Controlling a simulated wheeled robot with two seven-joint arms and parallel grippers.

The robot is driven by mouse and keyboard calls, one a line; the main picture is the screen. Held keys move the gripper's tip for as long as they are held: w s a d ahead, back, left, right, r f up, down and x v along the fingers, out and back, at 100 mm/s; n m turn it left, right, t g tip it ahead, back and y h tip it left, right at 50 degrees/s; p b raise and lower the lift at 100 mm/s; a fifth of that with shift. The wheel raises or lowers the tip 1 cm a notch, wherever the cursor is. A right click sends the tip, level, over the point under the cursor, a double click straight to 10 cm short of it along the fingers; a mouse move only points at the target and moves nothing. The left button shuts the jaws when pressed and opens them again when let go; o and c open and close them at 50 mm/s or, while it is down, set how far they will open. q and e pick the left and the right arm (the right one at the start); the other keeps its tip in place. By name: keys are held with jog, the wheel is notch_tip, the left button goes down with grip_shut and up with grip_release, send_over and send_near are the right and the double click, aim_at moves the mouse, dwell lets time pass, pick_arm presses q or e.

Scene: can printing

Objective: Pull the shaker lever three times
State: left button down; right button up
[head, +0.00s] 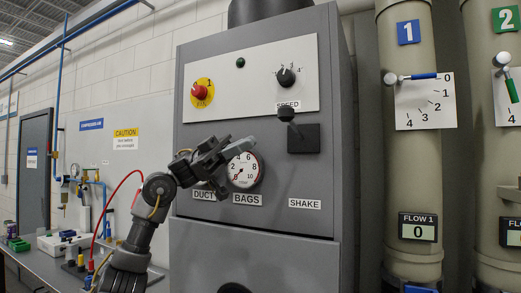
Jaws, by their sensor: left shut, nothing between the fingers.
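The shaker lever (288,115) has a dark round knob. It sticks out from a black square plate (304,139) on the front of the grey cabinet, above the SHAKE label (305,204). My left gripper (248,146) is shut and empty. It is in front of the pressure gauge (245,170), left of and a little below the lever knob, and it looks apart from the lever. The gripper and arm partly hide the gauge and the area by the DUCT label. My right gripper is not in view.
A red knob (199,92) on a yellow disc and a black SPEED dial (286,77) are on the panel above. Two upright pipes (408,180) with valve handles stand at the right. A workbench (50,262) with fittings and boxes is at the lower left.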

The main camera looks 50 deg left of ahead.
pick_arm(q)
jog(key=v, duration=0.4)
jog(key=shift+r, duration=0.15)
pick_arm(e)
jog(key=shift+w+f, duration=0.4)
pick_arm(q)
jog(key=shift+w+a, duration=0.1)
jog(key=shift+a, duration=0.1)
jog(key=shift+d, duration=0.1)
